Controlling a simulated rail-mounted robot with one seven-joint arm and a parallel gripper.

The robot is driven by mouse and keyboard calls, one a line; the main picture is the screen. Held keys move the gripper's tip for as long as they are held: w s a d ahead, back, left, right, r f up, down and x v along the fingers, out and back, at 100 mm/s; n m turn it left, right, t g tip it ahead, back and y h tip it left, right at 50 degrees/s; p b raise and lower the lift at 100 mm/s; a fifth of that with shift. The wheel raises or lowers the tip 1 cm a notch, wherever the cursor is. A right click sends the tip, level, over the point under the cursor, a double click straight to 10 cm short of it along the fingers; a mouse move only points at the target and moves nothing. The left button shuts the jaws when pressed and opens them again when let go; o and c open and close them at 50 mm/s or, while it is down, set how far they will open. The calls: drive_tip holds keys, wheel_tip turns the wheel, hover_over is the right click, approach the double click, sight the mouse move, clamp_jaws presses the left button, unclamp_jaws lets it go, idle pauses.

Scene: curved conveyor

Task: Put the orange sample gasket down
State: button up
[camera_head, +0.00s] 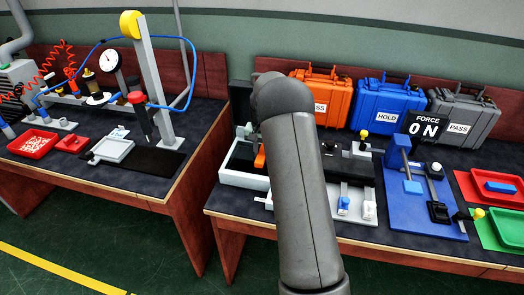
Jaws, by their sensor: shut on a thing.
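My grey arm (305,190) rises through the middle of the view and hides part of the right bench. My gripper is not visible; the arm covers the place behind it. A small orange piece (260,157) shows at the left edge of my arm, above an open white-walled tray (240,181) with a dark inside. I cannot tell whether this piece is the orange sample gasket, or whether anything holds it.
Orange (334,92), blue (367,107) and grey (449,120) cases stand along the back. A blue force fixture (410,215) stands right of my arm. Red (480,180) and green (495,236) trays lie far right. A floor gap separates the left bench (165,200).

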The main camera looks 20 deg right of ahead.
drive_tip(key=o, duration=0.6)
drive_tip(key=shift+f, duration=0.15)
drive_tip(key=o, duration=0.4)
wheel_tip(320, 180, up, 12)
drive_tip(key=s+a+r+n, duration=0.45)
drive_tip(key=s+a, duration=0.65)
drive_tip(key=s, duration=0.3)
drive_tip(key=s+a+f+n, duration=0.2)
drive_tip(key=s+a, duration=0.1)
drive_tip(key=s, duration=0.8)
drive_tip(key=s+a+f+n, duration=0.1)
drive_tip(key=s+a, duration=0.3)
drive_tip(key=s, duration=0.8)
drive_tip(key=shift+a+f+n, duration=0.3)
drive_tip(key=shift+f+n, duration=0.05)
drive_tip(key=shift+f, duration=0.3)
